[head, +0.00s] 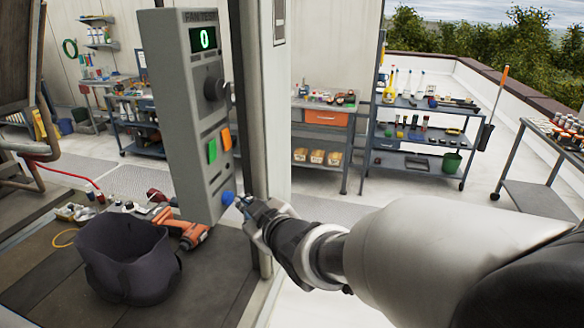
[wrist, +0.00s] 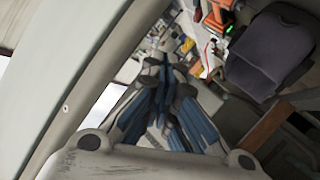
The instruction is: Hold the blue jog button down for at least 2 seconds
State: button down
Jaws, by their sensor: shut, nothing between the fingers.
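The blue jog button (head: 228,198) sits near the bottom of a tall grey control panel (head: 172,100) in the head view. The panel shows a green 0 on its display (head: 204,38). My gripper (head: 243,203) is shut and empty, with its fingertips just right of the blue button. I cannot tell whether they touch it or how far the button is pressed. In the wrist view the closed fingers (wrist: 156,72) show, but I cannot make out the button there.
A black knob (head: 214,88), a green button (head: 212,150) and an orange button (head: 226,138) are above the blue one. A dark bag (head: 128,262) and an orange drill (head: 186,228) lie below. Shelves (head: 420,104) stand well behind.

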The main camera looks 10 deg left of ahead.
jog(key=shift+a, duration=0.3)
jog(key=shift+w+a+b, duration=0.1)
jog(key=shift+a+b, duration=0.35)
jog(key=shift+a, duration=0.05)
dwell(1.5)
jog(key=shift+d, duration=0.1)
dwell(2.4)
jog(key=shift+d, duration=0.8)
jog(key=shift+s+d+p, duration=0.15)
jog(key=shift+d+p, duration=0.4)
jog(key=shift+d, duration=0.7)
jog(key=shift+s+d+p, duration=0.15)
jog(key=shift+d+p, duration=0.35)
jog(key=shift+d, duration=0.75)
